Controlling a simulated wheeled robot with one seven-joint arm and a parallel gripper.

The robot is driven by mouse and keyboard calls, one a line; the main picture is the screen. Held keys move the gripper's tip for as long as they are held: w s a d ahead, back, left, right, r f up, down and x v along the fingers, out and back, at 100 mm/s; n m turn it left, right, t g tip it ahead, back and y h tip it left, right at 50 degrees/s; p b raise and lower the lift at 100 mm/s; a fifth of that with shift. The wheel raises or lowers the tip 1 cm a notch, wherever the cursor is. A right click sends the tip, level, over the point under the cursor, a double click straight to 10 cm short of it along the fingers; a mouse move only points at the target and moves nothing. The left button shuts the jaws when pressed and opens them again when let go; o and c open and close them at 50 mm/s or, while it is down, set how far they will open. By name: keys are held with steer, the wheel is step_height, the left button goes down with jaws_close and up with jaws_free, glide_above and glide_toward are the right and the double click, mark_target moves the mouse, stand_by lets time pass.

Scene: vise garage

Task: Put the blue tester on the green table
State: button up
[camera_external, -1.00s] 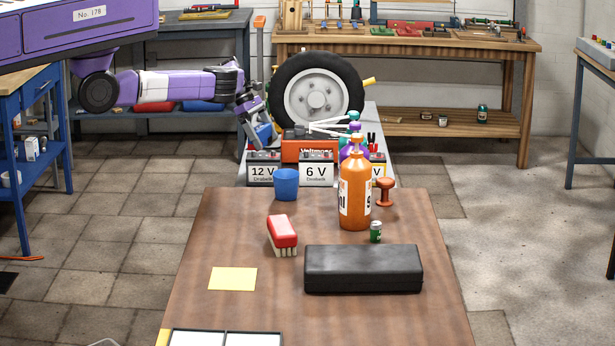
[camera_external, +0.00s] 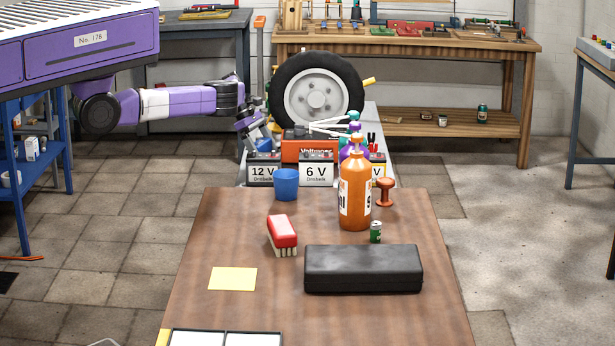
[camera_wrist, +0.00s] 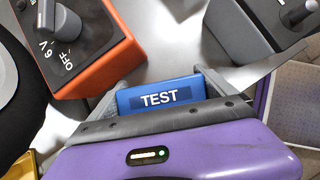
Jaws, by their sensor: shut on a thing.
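The blue tester (camera_wrist: 158,96), marked TEST, is between the two fingers of my gripper (camera_wrist: 160,88) in the wrist view. My gripper is shut on it. In the external view my gripper (camera_external: 265,135) reaches in from the left, over the left end of the grey metal table (camera_external: 385,140), beside the tyre. The tester is mostly hidden there behind the 12 V battery and the gripper. Whether it touches the metal surface cannot be told. No tabletop reads clearly as green.
An orange voltmeter unit (camera_external: 310,147), the 12 V battery (camera_external: 263,170) and the 6 V battery (camera_external: 318,170) crowd the grey table by a tyre (camera_external: 283,85). The brown table (camera_external: 230,235) in front holds a blue cup, brush, orange bottle and black case.

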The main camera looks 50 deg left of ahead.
steer(key=shift+f, duration=0.5)
steer(key=o, duration=1.3)
steer(key=shift+o, duration=0.2)
